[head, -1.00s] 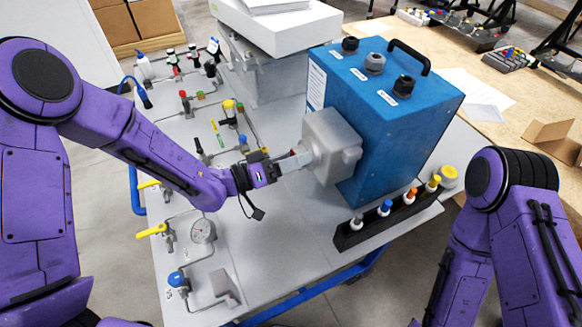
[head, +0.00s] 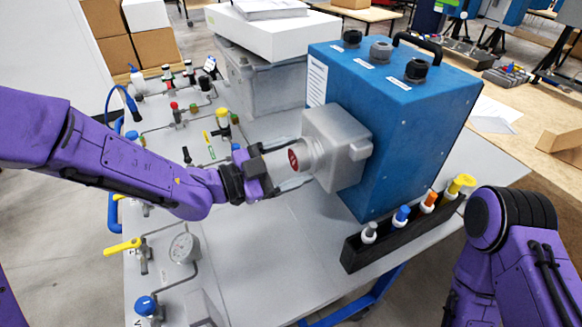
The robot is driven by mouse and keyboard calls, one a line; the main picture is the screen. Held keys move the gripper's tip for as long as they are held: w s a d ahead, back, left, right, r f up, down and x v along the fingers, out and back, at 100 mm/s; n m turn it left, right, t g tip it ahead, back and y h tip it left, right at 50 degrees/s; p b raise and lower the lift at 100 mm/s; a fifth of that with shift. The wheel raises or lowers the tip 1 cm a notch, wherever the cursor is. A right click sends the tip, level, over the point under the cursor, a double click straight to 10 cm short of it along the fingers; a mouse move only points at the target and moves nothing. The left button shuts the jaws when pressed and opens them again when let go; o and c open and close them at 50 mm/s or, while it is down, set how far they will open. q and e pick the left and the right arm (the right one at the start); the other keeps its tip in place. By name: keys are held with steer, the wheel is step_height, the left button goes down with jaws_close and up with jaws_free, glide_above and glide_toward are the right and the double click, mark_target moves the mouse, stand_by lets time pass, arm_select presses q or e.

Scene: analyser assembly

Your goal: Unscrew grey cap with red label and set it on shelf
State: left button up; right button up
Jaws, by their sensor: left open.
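The grey cap with a red label (head: 293,160) sits at the left face of a grey metal housing (head: 339,130) fixed to the blue analyser box (head: 407,130). The cap lies sideways, in line with the housing's round neck; I cannot tell whether it is threaded on or loose. My left gripper (head: 291,166) is open, one finger above and one below the cap, palm at the cap's left. Contact between fingers and cap cannot be made out. My right arm shows at the lower right, but its gripper is out of view.
A black rack (head: 400,237) with small colour-capped bottles stands in front of the blue box. A gauge (head: 184,248), valves and pipes cover the left of the grey table (head: 270,265). The table front between gauge and rack is clear. A white box stands at the back.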

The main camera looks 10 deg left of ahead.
arm_select(q)
steer(key=c, duration=1.3)
steer(key=n+p, duration=0.4)
steer(key=shift+s, duration=0.1)
steer(key=n+p, duration=0.2)
steer(key=n, duration=0.1)
steer(key=shift+a+p, duration=0.1)
steer(key=shift+p, duration=0.2)
steer(key=shift+n+p, duration=0.4)
steer(key=shift+n, duration=0.2)
jaws_close()
steer(key=n+p, duration=0.3)
steer(key=n, duration=0.1)
steer(key=shift+f, duration=0.1)
steer(key=n+p, duration=0.2)
steer(key=n, duration=0.2)
steer(key=shift+a+p, duration=0.1)
steer(key=shift+p, duration=0.25)
steer(key=n+p, duration=0.2)
steer(key=n, duration=0.2)
steer(key=shift+n, duration=0.4)
steer(key=n, duration=0.1)
steer(key=n+p, duration=0.1)
steer(key=shift+f+n, duration=0.2)
steer(key=shift+n, duration=0.1)
steer(key=o, duration=0.6)
jaws_free()
steer(key=shift+f, duration=0.15)
steer(key=c, duration=0.3)
steer(key=shift+c, duration=0.2)
